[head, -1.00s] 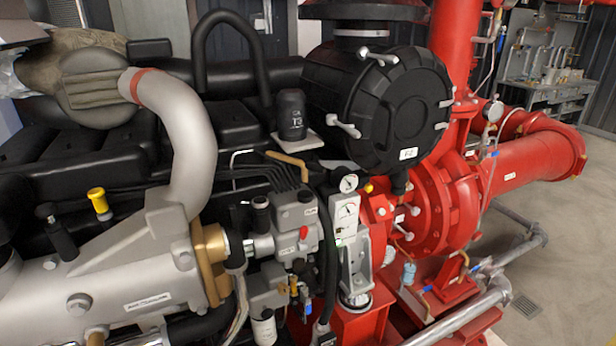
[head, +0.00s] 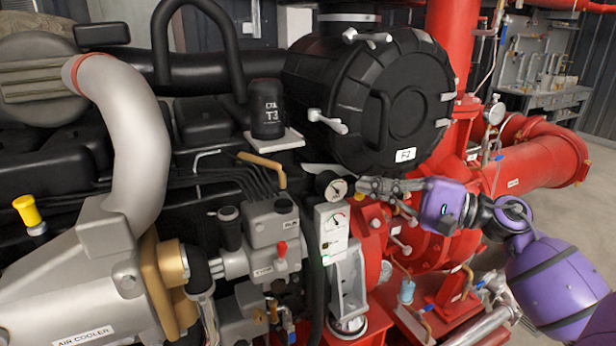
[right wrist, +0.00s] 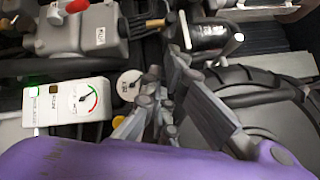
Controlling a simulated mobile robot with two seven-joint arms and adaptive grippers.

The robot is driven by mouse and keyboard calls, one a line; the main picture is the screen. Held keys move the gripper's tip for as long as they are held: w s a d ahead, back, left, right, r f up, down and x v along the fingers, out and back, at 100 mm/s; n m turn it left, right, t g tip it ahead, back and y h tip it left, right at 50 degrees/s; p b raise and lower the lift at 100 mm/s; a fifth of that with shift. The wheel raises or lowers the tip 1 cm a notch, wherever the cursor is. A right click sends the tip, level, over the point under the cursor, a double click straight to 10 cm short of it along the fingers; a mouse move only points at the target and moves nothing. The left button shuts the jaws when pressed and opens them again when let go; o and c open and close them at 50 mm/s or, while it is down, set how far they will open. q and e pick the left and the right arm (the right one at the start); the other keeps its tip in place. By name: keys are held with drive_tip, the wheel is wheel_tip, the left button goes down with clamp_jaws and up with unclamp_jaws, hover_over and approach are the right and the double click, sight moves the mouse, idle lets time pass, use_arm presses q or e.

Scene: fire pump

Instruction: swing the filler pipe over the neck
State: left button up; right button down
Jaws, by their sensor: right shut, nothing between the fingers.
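A bent brass-coloured pipe (head: 262,168), which looks like the filler pipe, lies below the black canister marked T3 (head: 267,110). Its end also seems to show in the right wrist view (right wrist: 157,22). A short black capped neck (head: 229,226) stands on the grey block to its lower left; I cannot tell whether this is the neck meant. My right gripper (head: 362,186) is shut and empty, pointing left, beside the round gauge (head: 332,186), to the right of and slightly below the pipe, apart from it. My left gripper is not in view.
A white box with a dial (head: 334,230) stands below the round gauge. A large black drum (head: 371,98) hangs just above my right gripper. Red pump casing (head: 440,245) lies behind and below my right arm. Thin dark lines (head: 240,183) run beneath the pipe.

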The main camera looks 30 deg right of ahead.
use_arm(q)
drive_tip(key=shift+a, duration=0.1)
use_arm(e)
drive_tip(key=shift+a, duration=0.1)
